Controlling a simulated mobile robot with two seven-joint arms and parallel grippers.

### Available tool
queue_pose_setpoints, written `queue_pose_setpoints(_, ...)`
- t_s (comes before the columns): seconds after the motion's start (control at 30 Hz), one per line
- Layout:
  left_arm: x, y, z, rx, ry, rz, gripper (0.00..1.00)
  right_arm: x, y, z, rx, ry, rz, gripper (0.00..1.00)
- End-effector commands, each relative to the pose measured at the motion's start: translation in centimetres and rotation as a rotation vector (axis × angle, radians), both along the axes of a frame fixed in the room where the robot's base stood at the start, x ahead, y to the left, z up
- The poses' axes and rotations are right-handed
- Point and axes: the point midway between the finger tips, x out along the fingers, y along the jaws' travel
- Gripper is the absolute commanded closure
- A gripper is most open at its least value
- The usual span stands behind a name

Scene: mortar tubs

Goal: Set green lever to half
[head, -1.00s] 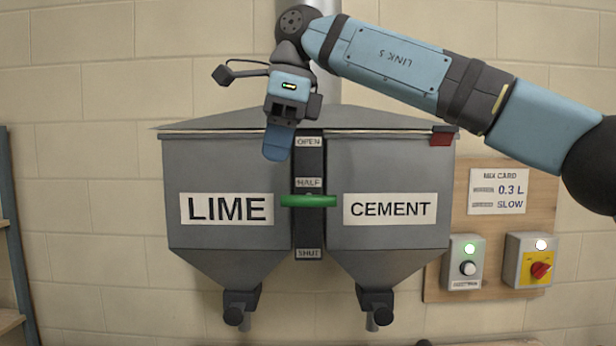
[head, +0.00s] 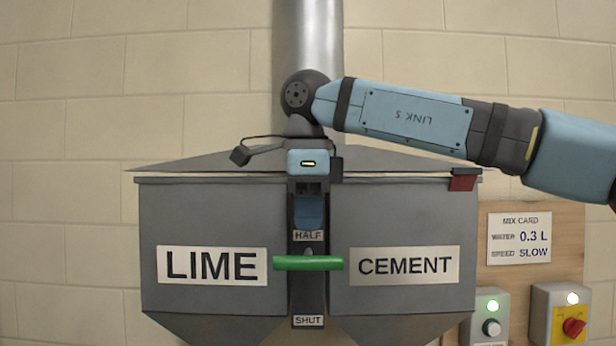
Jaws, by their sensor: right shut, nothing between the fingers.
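The green lever (head: 308,263) is a horizontal bar on a dark vertical slot plate (head: 308,290) between two grey hoppers. It sits just below the HALF label (head: 308,236) and well above the SHUT label (head: 308,321). My right gripper (head: 309,222) points down in front of the slot, shut and empty. Its blue fingertips end just above the HALF label, apart from the lever in the picture. The gripper hides the OPEN label. My left gripper is not in view.
The LIME hopper (head: 212,220) is left of the slot and the CEMENT hopper (head: 400,215) right. A red tab (head: 463,180) is on the right hopper's rim. A mix card (head: 520,238) and two switch boxes (head: 490,318) (head: 558,315) are at right.

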Motion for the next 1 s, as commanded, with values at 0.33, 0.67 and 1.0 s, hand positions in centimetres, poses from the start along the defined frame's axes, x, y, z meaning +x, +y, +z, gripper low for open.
queue_pose_setpoints(0.33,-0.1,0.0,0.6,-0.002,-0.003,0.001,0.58,0.4,0.0,-3.1,0.0,0.0,0.001,1.0)
queue_pose_setpoints(0.67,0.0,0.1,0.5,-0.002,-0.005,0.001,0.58,0.3,0.1,-3.3,0.001,-0.003,0.001,1.0)
queue_pose_setpoints(1.0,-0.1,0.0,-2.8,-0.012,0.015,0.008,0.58,-0.3,0.0,-5.5,0.001,-0.146,0.001,1.0)
